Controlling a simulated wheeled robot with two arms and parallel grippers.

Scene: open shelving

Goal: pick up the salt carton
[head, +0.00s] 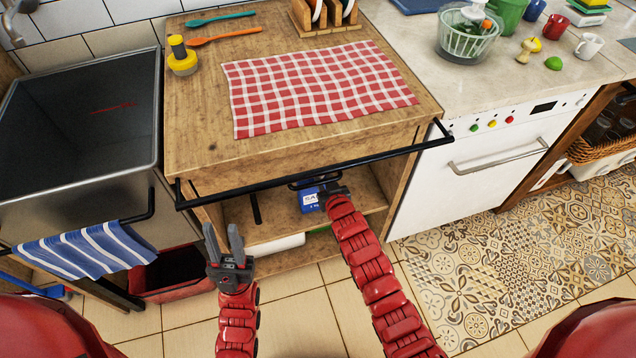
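The salt carton (310,201) is blue with white lettering and stands on the open shelf (285,222) under the wooden counter. Its top is partly hidden by dark parts in front of it. My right arm reaches into the shelf opening, and my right gripper (331,191) is at the carton's right side, small and dark. Its fingertips are not clear, so I cannot tell whether it touches or grips the carton. My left gripper (223,231) is open and empty, fingers pointing up, in front of the shelf's left side.
A black rail (330,168) runs across the counter front above the opening. A white roll-like item (277,244) lies on the lower shelf. A red bin (172,276) stands at left, below a striped towel (84,251). A white oven (480,155) is at right.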

